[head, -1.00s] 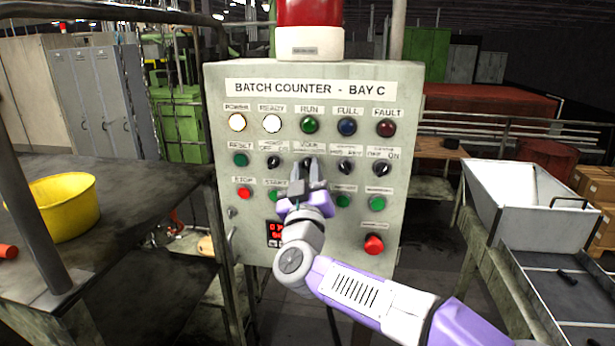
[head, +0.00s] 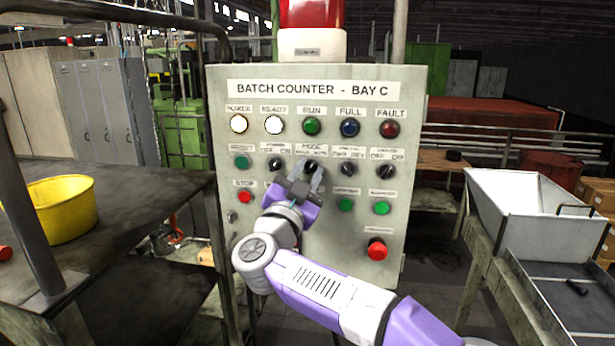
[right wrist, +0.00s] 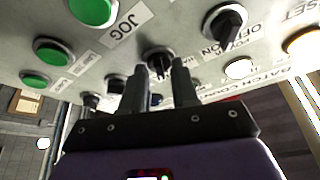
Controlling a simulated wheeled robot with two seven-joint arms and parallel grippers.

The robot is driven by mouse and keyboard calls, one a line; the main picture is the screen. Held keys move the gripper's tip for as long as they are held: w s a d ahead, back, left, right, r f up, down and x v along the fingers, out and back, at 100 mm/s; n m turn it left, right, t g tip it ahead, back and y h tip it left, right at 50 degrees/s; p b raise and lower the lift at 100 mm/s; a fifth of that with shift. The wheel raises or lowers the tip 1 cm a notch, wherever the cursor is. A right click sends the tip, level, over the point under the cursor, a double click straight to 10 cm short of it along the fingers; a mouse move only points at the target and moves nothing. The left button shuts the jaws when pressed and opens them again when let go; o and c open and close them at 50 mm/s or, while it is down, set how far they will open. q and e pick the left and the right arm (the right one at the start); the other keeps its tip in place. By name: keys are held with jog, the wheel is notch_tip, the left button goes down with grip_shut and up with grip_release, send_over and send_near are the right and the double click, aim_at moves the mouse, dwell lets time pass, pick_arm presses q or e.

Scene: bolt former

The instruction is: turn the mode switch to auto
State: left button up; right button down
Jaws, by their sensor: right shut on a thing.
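The mode switch (head: 310,165) is a small black rotary knob under the MODE label, in the middle of the panel's switch row. In the right wrist view the knob (right wrist: 159,60) shows between the tips of the two dark fingers (right wrist: 160,78). The fingers partly cover the knob in the head view, and I cannot tell which label its handle points at. My left gripper is not in view.
The grey control panel (head: 225,145) has other black knobs (head: 348,169) beside the mode switch. Lamps are above and coloured buttons below. A red mushroom button (head: 377,249) sits low right. A table with a yellow bowl (head: 62,208) stands left, a metal chute (head: 520,225) right.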

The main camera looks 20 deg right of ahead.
jog(key=shift+m, duration=0.6)
jog(key=c, duration=0.9)
grip_release()
jog(key=b+v, duration=0.1)
jog(key=v, duration=0.6)
jog(key=shift+s+a, duration=0.2)
jog(key=shift+a, duration=0.05)
